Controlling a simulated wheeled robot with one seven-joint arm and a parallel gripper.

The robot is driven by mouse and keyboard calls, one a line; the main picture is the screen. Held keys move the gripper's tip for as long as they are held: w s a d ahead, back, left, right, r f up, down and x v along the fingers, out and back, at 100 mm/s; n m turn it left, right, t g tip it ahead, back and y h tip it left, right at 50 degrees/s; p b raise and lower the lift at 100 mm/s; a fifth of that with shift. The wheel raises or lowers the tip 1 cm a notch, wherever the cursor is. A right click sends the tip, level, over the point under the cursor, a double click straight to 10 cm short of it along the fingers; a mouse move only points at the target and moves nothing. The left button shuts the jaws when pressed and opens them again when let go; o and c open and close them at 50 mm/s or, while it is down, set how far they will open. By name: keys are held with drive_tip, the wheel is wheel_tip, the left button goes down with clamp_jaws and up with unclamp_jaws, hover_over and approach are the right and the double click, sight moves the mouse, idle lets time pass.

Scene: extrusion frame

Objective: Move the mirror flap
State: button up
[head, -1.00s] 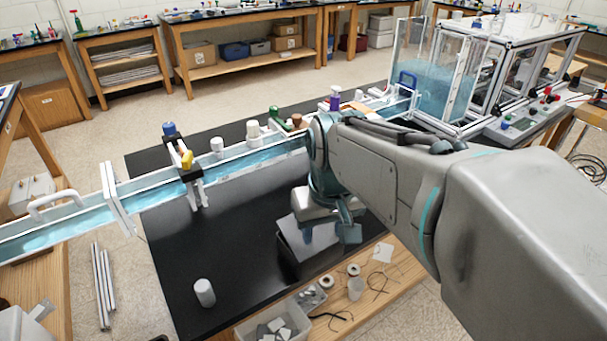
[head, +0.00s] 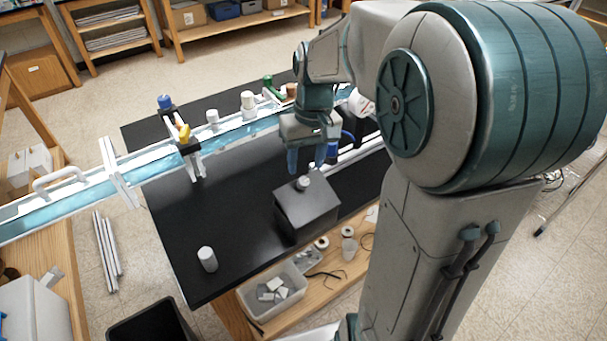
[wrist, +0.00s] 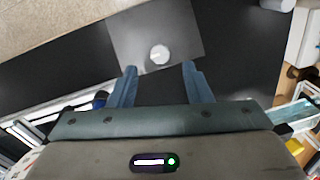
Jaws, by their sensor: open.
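A dark grey box (head: 294,228) stands near the front edge of the black bench top. Its flat grey top plate (head: 316,200), which looks like the mirror flap, carries a short white knob (head: 303,183). In the wrist view the plate (wrist: 135,35) is a grey square and the knob (wrist: 160,55) sits near its edge closest to me. My gripper (head: 307,165) is just above and behind the knob, fingers pointing down. In the wrist view my gripper (wrist: 159,82) is open and empty, its fingers on either side of the knob's line and apart from it. Whether the plate tilts is unclear.
A long water channel (head: 240,133) crosses behind the box, with a black clamp (head: 180,140) on it. A white cylinder (head: 207,259) stands at the front left. A clear bin (head: 275,290) sits on the wooden shelf. The black surface left of the box is free.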

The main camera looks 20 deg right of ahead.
sight(303, 179)
drive_tip(key=shift+a+f, duration=0.15)
drive_tip(key=shift+f, duration=1.2)
drive_tip(key=shift+a+f, duration=0.1)
drive_tip(key=shift+f, duration=1.25)
clamp_jaws()
drive_tip(key=shift+a, duration=0.1)
